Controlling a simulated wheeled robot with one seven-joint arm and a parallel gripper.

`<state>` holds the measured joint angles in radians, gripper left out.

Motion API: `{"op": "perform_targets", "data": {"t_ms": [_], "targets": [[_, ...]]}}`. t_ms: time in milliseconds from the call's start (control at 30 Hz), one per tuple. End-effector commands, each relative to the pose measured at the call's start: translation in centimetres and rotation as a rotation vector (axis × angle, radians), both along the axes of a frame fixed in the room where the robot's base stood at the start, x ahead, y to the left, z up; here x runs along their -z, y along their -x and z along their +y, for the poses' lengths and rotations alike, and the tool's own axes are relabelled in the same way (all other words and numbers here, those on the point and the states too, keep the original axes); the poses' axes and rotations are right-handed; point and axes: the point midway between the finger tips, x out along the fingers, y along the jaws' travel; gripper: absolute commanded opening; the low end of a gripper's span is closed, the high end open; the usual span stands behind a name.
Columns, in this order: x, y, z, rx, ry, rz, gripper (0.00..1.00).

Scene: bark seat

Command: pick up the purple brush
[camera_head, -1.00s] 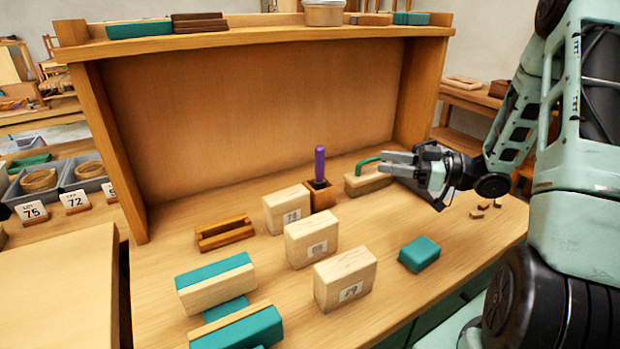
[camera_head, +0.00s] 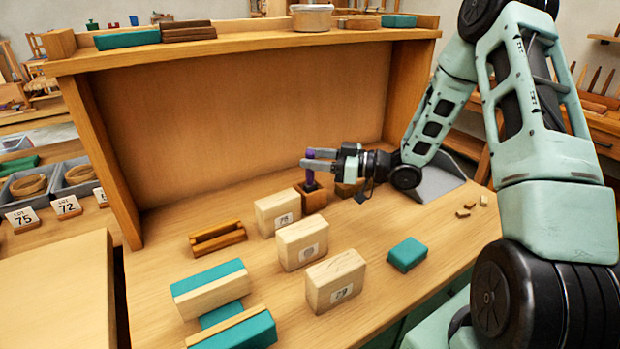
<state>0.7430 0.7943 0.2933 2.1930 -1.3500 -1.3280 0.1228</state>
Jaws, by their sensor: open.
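The purple brush (camera_head: 310,173) stands upright in a small brown wooden holder (camera_head: 314,198) on the bench, behind the pale numbered blocks. My gripper (camera_head: 318,160) reaches in from the right, level, with its fingertips at the upper part of the brush. The jaws are open and the brush handle shows between or just beside them; I cannot tell exactly which. Part of the brush's upper end is hidden by the fingers.
Pale numbered blocks (camera_head: 302,243) stand in front of the holder. A brown slotted block (camera_head: 217,238) lies to the left and a teal block (camera_head: 407,254) to the right. The wooden back panel (camera_head: 250,125) and shelf (camera_head: 240,46) rise behind and above.

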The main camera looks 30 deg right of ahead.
Motion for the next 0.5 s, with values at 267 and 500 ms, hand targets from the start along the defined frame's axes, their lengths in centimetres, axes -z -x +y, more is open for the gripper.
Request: {"op": "perform_targets", "data": {"t_ms": [267, 500], "targets": [[0.00, -0.94, 0.94, 0.001, 0.001, -0.001, 0.43], [0.00, -0.91, 0.92, 0.001, 0.001, -0.001, 0.04]]}}
